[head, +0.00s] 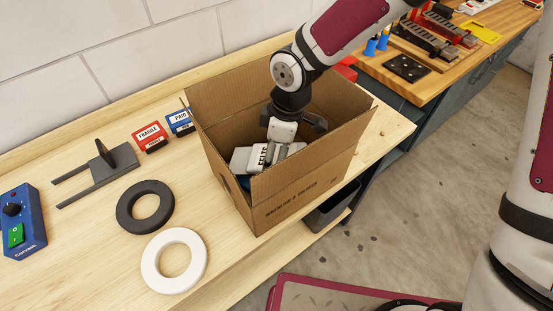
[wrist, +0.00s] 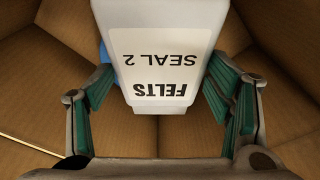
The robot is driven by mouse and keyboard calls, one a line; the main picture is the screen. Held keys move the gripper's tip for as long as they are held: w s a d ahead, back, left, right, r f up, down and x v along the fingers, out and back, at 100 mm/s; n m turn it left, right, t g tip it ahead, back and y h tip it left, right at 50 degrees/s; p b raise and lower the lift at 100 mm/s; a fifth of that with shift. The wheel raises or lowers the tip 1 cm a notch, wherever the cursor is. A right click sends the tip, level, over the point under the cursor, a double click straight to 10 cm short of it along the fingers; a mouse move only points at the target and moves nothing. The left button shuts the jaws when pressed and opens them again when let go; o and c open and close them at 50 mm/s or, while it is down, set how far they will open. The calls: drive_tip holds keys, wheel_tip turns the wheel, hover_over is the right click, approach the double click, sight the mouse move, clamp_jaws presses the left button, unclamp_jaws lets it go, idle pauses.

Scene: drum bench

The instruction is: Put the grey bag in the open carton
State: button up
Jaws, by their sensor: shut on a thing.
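The open carton (head: 310,190) is a brown cardboard box standing on the wooden bench, its top open. My gripper (head: 283,150) reaches down inside the carton. It is shut on the grey bag (head: 242,158), a pale grey bag with a white label. In the wrist view the bag (wrist: 165,20) lies between the two green-padded fingers, and its label reads "FELTS SEAL 2" upside down. The cardboard walls (wrist: 40,110) surround the bag and fingers. The bag's underside is hidden, so I cannot tell whether it touches the carton floor.
Something blue (wrist: 103,53) shows beside the bag in the carton. Left of the carton are a black ring (head: 128,207), a white ring (head: 153,272), red (head: 150,141) and blue (head: 179,126) label boxes, and a blue switch box (head: 32,205). A second bench (head: 455,80) stands behind right.

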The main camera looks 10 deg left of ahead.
drive_tip(key=shift+f, duration=1.8)
drive_tip(key=shift+f, duration=0.3)
drive_tip(key=o, duration=1.2)
drive_tip(key=r, duration=0.4)
drive_tip(key=d+r, duration=0.1)
drive_tip(key=r, duration=0.7)
drive_tip(key=shift+d+r, duration=0.3)
drive_tip(key=shift+d, duration=0.05)
